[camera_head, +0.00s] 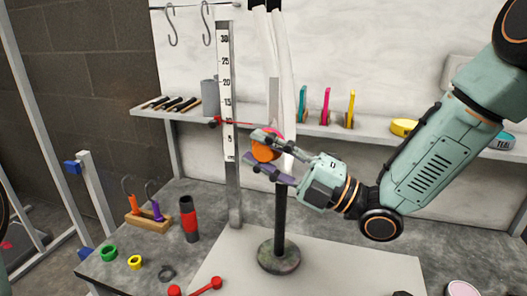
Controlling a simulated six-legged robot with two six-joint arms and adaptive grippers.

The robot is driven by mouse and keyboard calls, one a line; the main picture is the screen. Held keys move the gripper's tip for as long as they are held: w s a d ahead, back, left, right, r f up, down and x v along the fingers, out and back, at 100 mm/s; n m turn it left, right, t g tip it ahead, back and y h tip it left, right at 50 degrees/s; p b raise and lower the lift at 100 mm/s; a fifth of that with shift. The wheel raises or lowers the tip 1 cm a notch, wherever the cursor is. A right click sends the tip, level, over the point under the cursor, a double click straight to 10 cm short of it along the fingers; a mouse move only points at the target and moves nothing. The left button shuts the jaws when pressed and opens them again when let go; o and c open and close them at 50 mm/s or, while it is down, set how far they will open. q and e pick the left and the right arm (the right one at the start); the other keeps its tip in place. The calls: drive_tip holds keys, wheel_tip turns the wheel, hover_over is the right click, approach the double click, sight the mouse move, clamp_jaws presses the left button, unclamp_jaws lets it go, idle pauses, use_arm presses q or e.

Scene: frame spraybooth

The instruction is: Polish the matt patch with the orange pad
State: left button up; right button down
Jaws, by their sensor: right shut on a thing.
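The orange pad (266,152) is a round orange piece in front of the pale upright parts at the middle of the view. My right gripper (259,153) reaches in from the right and is shut on the orange pad, one finger above it and one below. A pale upright piece (274,95) stands just behind the pad. I cannot tell whether the pad touches it. My left gripper is not in view.
A dark post on a round base (279,257) stands below the gripper. An upright scale (227,90) with a red pointer is close left. A shelf (325,130) holds coloured tools behind. The bench at front right looks mostly clear.

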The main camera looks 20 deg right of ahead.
drive_tip(key=shift+w+d, duration=0.5)
drive_tip(key=shift+w, duration=0.25)
idle(0.5)
drive_tip(key=shift+r, duration=0.1)
drive_tip(key=shift+r+p, duration=1.25)
drive_tip(key=shift+r, duration=0.65)
drive_tip(key=shift+w+d+r+p, duration=0.1)
drive_tip(key=shift+r+p, duration=2.35)
drive_tip(key=shift+r, duration=1.3)
drive_tip(key=shift+f+b, duration=0.15)
drive_tip(key=shift+b, duration=0.15)
wheel_tip(320, 180, down, 11)
drive_tip(key=b, duration=1.1)
drive_tip(key=shift+f, duration=0.2)
drive_tip(key=shift+r, duration=0.1)
drive_tip(key=s+a+b, duration=0.1)
drive_tip(key=s+a, duration=0.2)
drive_tip(key=s, duration=0.2)
drive_tip(key=shift+s+a, duration=0.15)
drive_tip(key=shift+a, duration=0.15)
